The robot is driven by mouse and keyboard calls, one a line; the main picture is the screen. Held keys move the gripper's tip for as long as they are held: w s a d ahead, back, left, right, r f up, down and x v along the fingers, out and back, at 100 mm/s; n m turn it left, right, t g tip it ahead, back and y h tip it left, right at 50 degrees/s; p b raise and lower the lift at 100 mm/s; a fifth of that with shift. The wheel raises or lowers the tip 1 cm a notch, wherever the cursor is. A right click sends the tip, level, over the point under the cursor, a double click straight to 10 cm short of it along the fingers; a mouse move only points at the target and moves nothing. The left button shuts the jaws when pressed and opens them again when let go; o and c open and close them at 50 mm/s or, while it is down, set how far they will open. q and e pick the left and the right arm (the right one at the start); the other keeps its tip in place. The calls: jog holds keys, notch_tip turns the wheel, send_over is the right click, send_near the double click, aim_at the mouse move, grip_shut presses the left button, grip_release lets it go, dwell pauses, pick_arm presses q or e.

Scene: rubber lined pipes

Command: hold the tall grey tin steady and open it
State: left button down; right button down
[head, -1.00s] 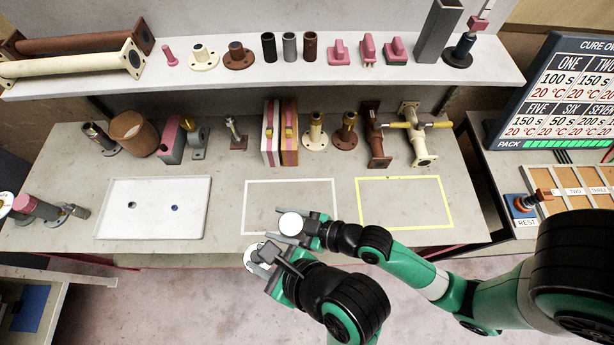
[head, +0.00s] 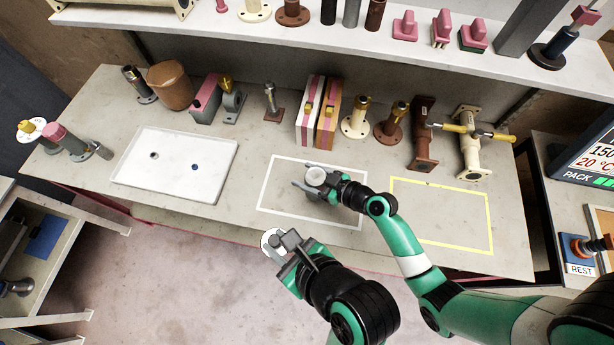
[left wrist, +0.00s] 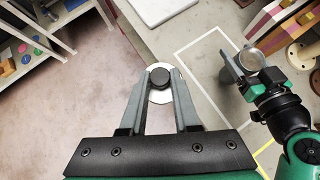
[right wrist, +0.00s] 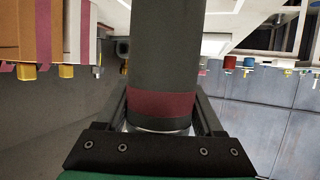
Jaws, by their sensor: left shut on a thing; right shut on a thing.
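The tall grey tin (head: 316,177) is held by my right gripper (head: 318,188) over the white-outlined area. In the right wrist view the tin (right wrist: 162,50) is a dark grey cylinder with a maroon band and a silvery rim near the fingers. Its pale round top shows in the left wrist view (left wrist: 250,60). My left gripper (head: 279,246) is shut on a white round lid (head: 269,240) in front of the bench. The left wrist view shows its dark knob (left wrist: 160,77) between the fingertips. Lid and tin are apart. I cannot tell whether the tin touches the bench.
A white tray (head: 215,184) lies on the bench to the left. A yellow-outlined area (head: 455,245) to the right is empty. Pipe fittings, pink-striped boxes (head: 308,112) and a brown pot (head: 170,85) line the bench's back, below a shelf (head: 300,33).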

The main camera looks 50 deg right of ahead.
aim_at(312, 180)
pick_arm(q)
jog(key=shift+f, duration=0.45)
pick_arm(e)
jog(key=shift+w+d+f, duration=0.45)
jog(key=shift+w+f, duration=0.05)
jog(key=shift+f, duration=0.3)
pick_arm(q)
jog(key=shift+f+b, duration=0.65)
jog(key=shift+b, duration=0.15)
pick_arm(e)
jog(key=shift+w+d+f, duration=0.15)
jog(key=shift+f, duration=1.6)
pick_arm(q)
jog(key=shift+f, duration=0.15)
pick_arm(e)
jog(key=shift+f, duration=0.1)
pick_arm(q)
jog(key=shift+f, duration=0.1)
pick_arm(e)
jog(key=shift+c, duration=2.3)
grip_release()
jog(key=shift+f, duration=0.15)
jog(key=o, duration=0.4)
jog(key=shift+o, duration=0.2)
